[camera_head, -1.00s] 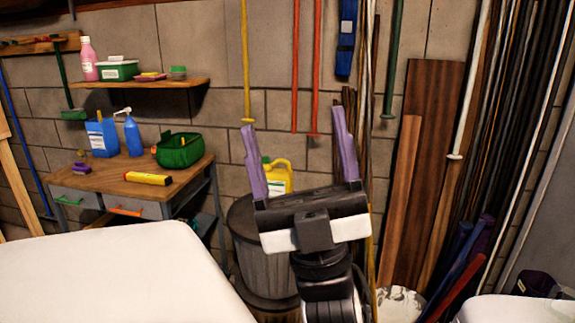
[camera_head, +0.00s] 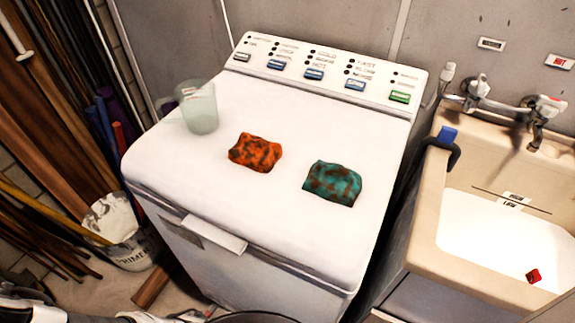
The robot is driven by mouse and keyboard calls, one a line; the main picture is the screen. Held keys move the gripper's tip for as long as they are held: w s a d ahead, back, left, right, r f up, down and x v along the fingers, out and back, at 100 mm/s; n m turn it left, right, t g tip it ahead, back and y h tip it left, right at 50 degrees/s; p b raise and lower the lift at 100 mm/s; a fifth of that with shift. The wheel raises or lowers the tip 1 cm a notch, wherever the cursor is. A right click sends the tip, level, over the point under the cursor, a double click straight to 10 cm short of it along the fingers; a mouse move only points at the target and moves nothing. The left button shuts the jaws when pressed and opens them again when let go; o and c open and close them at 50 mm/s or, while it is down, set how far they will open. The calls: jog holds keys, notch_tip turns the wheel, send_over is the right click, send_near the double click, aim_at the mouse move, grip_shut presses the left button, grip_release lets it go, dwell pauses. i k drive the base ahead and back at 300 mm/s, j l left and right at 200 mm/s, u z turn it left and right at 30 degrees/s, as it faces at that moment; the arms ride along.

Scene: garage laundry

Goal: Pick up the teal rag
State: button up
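The teal rag (camera_head: 332,183) is a crumpled cloth with dark brown stains. It lies on the right part of the white washing machine's top (camera_head: 250,215). An orange rag (camera_head: 255,152) with dark stains lies to its left, apart from it. My gripper is not in view now; only a bit of my arm shows at the bottom left corner.
A translucent jug (camera_head: 197,108) stands at the machine's back left. The control panel (camera_head: 325,73) rises along the back. A utility sink (camera_head: 425,240) with taps is on the right. A primer bucket (camera_head: 118,233) and leaning boards stand on the left.

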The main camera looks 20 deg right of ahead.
aim_at(332, 182)
jog(key=j+z, duration=0.5)
jog(key=k+j+z, duration=0.2)
jog(key=j+z, duration=0.15)
jog(key=z, duration=0.15)
jog(key=k+j+z, duration=0.2)
jog(key=j+z, duration=0.15)
jog(key=z, duration=0.15)
jog(key=i+j, duration=0.3)
jog(key=i, duration=0.15)
